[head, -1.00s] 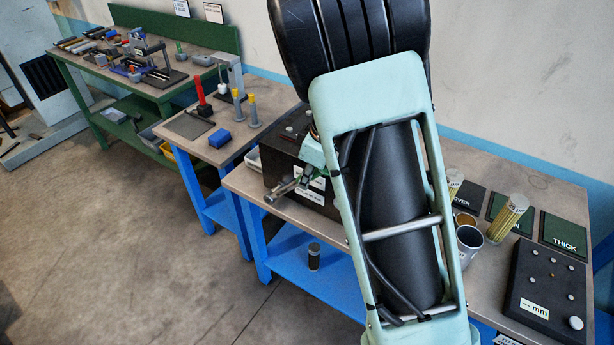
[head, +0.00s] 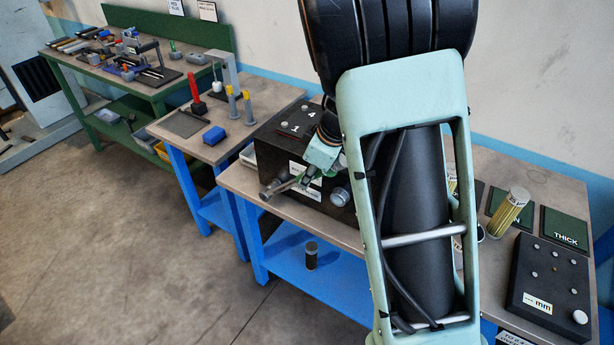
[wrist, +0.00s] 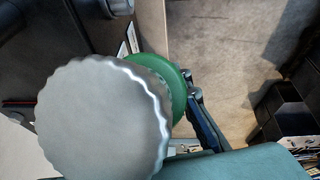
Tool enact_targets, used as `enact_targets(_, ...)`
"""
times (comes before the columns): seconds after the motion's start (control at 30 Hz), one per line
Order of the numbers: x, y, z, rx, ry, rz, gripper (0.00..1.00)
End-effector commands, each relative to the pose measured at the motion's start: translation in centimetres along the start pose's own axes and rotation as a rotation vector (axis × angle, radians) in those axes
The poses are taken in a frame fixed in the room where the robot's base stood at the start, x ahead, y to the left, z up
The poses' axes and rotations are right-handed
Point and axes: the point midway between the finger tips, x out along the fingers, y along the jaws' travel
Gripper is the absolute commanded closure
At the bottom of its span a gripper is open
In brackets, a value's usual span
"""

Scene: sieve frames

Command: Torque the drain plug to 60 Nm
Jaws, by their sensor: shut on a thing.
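A black block (head: 283,148) with numbered bolts on top and white labels on its front stands on the blue bench. Grey fittings stick out of its front: a short cylinder (head: 270,192) at the left and a round knob (head: 340,196) at the right. My gripper (head: 304,184) is low at this front, between them, shut on a small part with green on it. In the wrist view a green disc (wrist: 165,75) lies by the finger. A large grey scalloped knob (wrist: 100,120) fills the lower left and partly covers the disc. I cannot tell which fitting is the drain plug.
A dark cylinder (head: 311,256) stands on the lower shelf. A yellow-striped can (head: 511,212), green mat (head: 565,227) and black gauge box (head: 548,285) are at the right. A side table (head: 188,122) with a blue block is at the left. The floor left is clear.

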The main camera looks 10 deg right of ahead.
Motion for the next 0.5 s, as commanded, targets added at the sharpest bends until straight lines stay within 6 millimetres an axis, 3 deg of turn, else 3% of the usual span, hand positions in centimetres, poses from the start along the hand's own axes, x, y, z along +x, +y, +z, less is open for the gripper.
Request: enact_targets(0.5, 0.13, 0.1, 0.19, 0.004, 0.018, 0.006, 1.0)
